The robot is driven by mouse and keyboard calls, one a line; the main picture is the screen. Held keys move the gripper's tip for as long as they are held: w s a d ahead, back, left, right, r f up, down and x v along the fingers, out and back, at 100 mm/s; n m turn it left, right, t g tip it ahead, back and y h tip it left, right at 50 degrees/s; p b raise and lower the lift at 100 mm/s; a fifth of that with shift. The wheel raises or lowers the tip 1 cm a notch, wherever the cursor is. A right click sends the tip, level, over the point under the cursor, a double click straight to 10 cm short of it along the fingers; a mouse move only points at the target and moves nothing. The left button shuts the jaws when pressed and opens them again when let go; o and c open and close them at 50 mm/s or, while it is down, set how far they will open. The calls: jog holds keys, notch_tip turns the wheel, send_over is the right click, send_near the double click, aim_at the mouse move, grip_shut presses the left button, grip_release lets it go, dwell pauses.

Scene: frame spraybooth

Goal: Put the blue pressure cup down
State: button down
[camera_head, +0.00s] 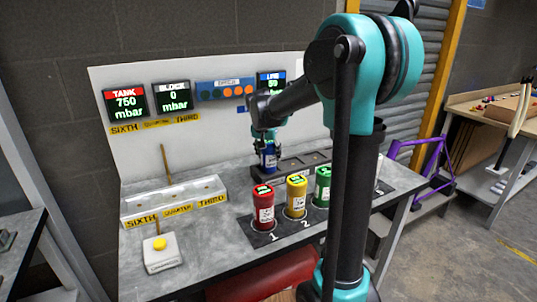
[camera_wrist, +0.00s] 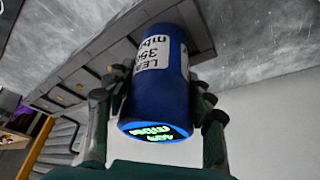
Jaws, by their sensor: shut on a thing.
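The blue pressure cup (camera_head: 269,159) is upright in my gripper (camera_head: 267,143), at the left end of a dark slotted rack (camera_head: 292,164) at the back of the bench. In the wrist view the blue cup (camera_wrist: 160,85) fills the middle, with a white label on its side and a lit green display on its lid. The fingers of my gripper (camera_wrist: 158,112) are closed on both sides of it. The slotted rack (camera_wrist: 98,58) shows behind it. I cannot tell whether its base touches the rack.
A red cup (camera_head: 263,208), a yellow cup (camera_head: 296,196) and a green cup (camera_head: 322,186) stand on a dark numbered mat in front. A white labelled block (camera_head: 174,202) and a yellow-button box (camera_head: 161,252) sit on the left. Screens (camera_head: 125,102) line the back panel.

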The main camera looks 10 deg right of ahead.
jog(key=shift+f, duration=0.1)
jog(key=c, duration=0.6)
grip_release()
jog(key=v, duration=1.2)
dwell(0.6)
